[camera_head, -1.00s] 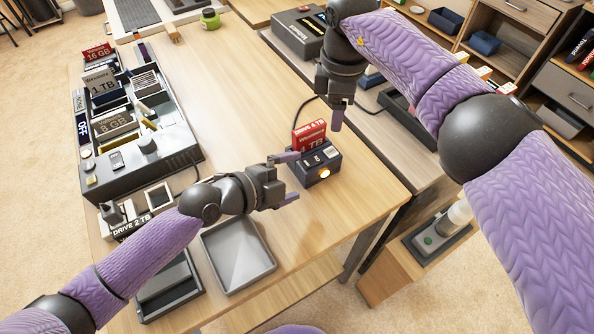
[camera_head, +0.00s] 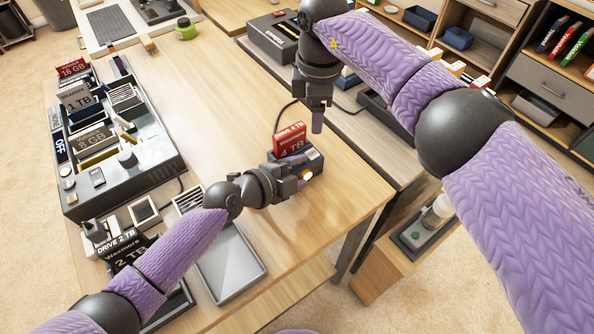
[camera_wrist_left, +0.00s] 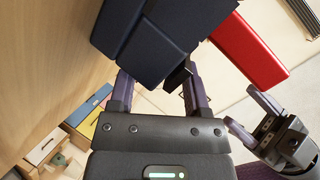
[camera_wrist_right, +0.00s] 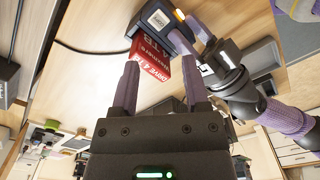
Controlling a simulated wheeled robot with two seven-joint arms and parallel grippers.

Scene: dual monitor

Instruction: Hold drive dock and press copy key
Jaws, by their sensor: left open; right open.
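The dark blue drive dock (camera_head: 314,163) stands on the wooden table with a red 4 TB drive (camera_head: 290,140) upright in it. A lit orange-white key (camera_head: 307,175) shows on its front. My left gripper (camera_head: 294,177) is open at the dock's near side. In the left wrist view the dock (camera_wrist_left: 150,45) covers the fingertips, so I cannot tell whether they touch it. My right gripper (camera_head: 317,118) is open and empty, pointing down above and behind the dock. In the right wrist view the red drive (camera_wrist_right: 150,68) and dock (camera_wrist_right: 158,22) lie beyond its fingers.
A large organizer (camera_head: 165,165) with several drives and cards fills the table's left side. A grey tray (camera_head: 230,265) and a 2 TB drive (camera_head: 130,258) lie near the front. A cable runs behind the dock. The table right of the dock is clear.

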